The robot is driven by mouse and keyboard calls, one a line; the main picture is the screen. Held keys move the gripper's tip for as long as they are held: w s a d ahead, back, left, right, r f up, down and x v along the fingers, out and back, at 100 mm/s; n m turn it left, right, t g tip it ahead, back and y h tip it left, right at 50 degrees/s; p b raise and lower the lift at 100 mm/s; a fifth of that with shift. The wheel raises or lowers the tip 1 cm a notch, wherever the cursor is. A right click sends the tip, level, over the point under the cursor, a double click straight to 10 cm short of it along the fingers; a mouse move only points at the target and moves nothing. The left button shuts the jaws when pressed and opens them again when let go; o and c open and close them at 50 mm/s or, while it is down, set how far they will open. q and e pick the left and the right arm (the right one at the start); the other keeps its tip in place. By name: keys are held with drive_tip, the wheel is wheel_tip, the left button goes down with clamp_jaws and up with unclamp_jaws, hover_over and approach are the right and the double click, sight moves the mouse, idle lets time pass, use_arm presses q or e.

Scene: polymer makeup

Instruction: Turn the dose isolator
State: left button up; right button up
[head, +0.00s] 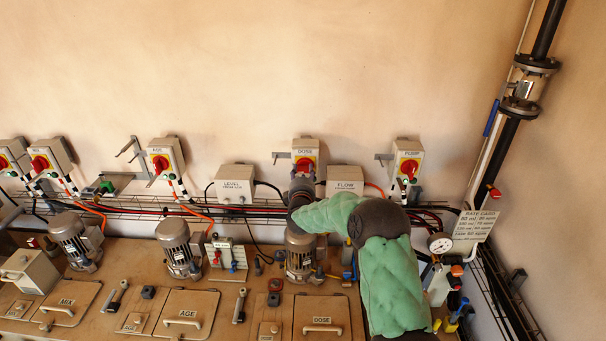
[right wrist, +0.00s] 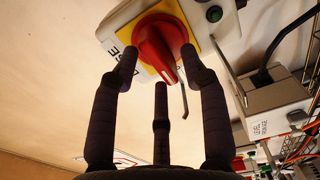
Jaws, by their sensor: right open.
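The dose isolator (head: 305,153) is a grey wall box with a yellow plate and a red rotary knob, under the label DOSE. It also shows close up in the right wrist view, where its red knob (right wrist: 161,45) has a ridged handle. My right gripper (head: 302,176) is just below and in front of the knob, hiding its lower part in the head view. In the right wrist view my open right gripper (right wrist: 158,60) has fingertips on either side of the knob and a third finger below it. I cannot tell whether any finger touches it. My left gripper is out of view.
Similar isolators stand left and right, including PUMP (head: 408,160) and AGE (head: 165,160). The LEVEL box (head: 234,184) and FLOW box (head: 345,180) flank the space below. A cable tray (head: 130,207) runs under them, above a bench with motors and hatches.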

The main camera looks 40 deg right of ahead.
drive_tip(key=v, duration=1.2)
drive_tip(key=shift+f, duration=0.1)
